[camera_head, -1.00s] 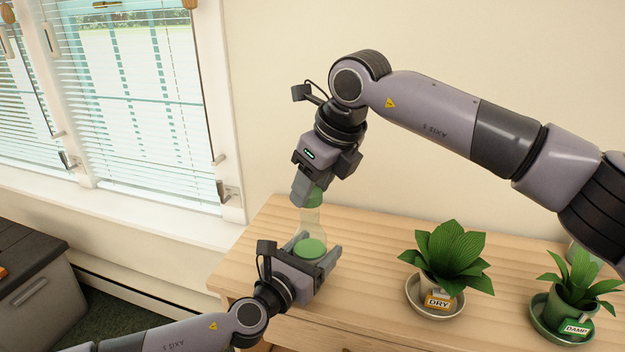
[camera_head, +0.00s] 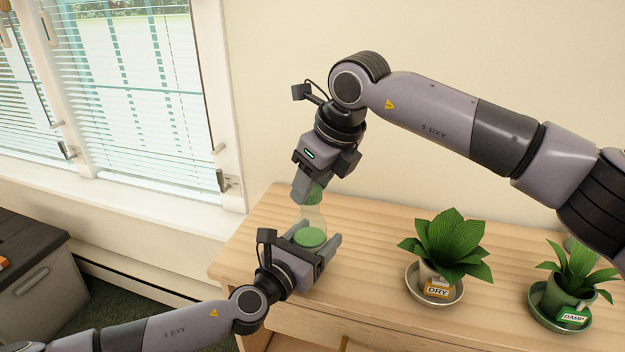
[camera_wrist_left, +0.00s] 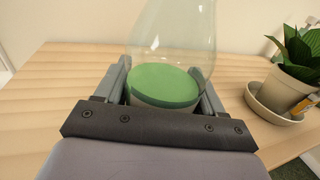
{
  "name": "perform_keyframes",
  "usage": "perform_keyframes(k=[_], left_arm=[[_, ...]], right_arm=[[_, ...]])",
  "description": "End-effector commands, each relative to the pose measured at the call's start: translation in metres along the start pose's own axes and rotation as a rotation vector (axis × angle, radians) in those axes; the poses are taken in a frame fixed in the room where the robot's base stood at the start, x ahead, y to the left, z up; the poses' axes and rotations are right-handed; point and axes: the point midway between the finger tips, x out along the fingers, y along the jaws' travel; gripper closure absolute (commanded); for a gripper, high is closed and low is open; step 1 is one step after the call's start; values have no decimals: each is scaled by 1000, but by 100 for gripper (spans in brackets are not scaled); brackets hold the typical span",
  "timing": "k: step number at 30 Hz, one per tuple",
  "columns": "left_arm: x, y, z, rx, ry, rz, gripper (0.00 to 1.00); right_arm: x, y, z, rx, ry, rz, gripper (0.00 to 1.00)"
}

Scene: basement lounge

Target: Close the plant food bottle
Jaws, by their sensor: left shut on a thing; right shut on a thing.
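The plant food bottle (camera_head: 312,215) is clear with green liquid (camera_head: 311,238) in the bottom, and stands upright by the table's left end. My left gripper (camera_head: 317,240) is shut around its lower part, one finger on each side. The left wrist view shows the clear bottle wall (camera_wrist_left: 172,40) and green liquid (camera_wrist_left: 165,84) between the fingers. My right gripper (camera_head: 306,190) comes from above and is shut on the green cap (camera_head: 315,195) at the bottle's top. The fingers partly hide the cap, so I cannot tell whether it is seated on the neck.
On the wooden table (camera_head: 385,310), a potted plant (camera_head: 447,245) labelled DRY and another (camera_head: 568,280) labelled DAMP stand in saucers to the right. The wood between bottle and plants is clear. A window (camera_head: 130,90) is behind left; a dark-topped cabinet (camera_head: 35,280) is far left.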

Motion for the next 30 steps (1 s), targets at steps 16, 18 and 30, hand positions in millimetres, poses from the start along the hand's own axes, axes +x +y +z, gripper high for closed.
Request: perform_keyframes(k=[16, 18, 30], left_arm=[[0, 0, 0, 0, 1, 0, 86], [0, 0, 0, 0, 1, 0, 86], [0, 0, -1, 0, 1, 0, 100]], right_arm=[[7, 0, -3, 0, 1, 0, 82], [9, 0, -4, 0, 1, 0, 82], [10, 2, -4, 121, 6, -55, 82]])
